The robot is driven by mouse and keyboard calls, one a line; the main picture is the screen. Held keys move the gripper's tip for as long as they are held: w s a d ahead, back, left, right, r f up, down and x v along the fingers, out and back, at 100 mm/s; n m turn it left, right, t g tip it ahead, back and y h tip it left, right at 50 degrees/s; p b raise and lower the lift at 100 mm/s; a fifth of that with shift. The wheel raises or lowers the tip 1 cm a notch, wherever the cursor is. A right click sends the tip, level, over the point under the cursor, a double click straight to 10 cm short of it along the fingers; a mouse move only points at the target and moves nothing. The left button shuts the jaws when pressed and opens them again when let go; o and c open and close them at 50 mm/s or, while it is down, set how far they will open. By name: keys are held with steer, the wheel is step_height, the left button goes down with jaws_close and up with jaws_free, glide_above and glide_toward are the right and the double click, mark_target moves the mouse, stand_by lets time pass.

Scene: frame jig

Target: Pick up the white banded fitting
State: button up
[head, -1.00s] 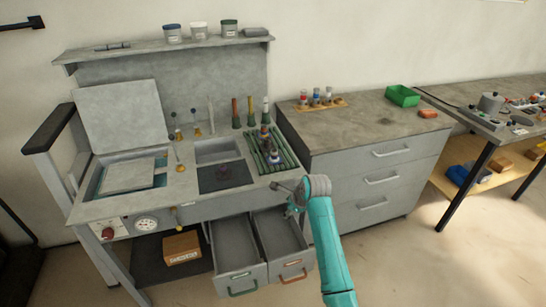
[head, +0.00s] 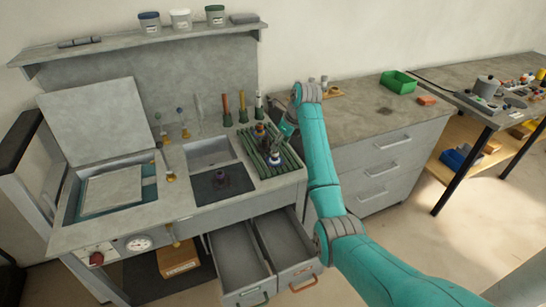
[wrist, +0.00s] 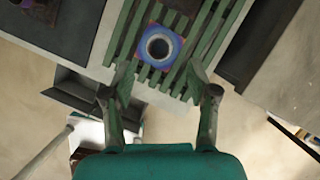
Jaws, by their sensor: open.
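A round fitting (wrist: 159,47) stands on the green slatted rack (wrist: 120,42). From above, the wrist view shows its pale ring around a dark bore, with a blue and purplish rim. I cannot clearly make out a white band on its side. In the head view a fitting (head: 274,159) stands at the rack's near part, close to my gripper. My gripper (wrist: 160,76) is open and empty, its fingertips apart on either side and just short of the fitting in the wrist picture. In the head view my arm partly hides the rack's right side.
Another dark fitting (head: 260,131) stands farther back on the rack. Several colored-handled tools stand behind. Two open drawers (head: 240,262) jut out below.

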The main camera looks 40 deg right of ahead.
mark_target(275, 156)
steer(key=shift+x, duration=3.8)
steer(key=shift+s, duration=0.1)
jaws_close()
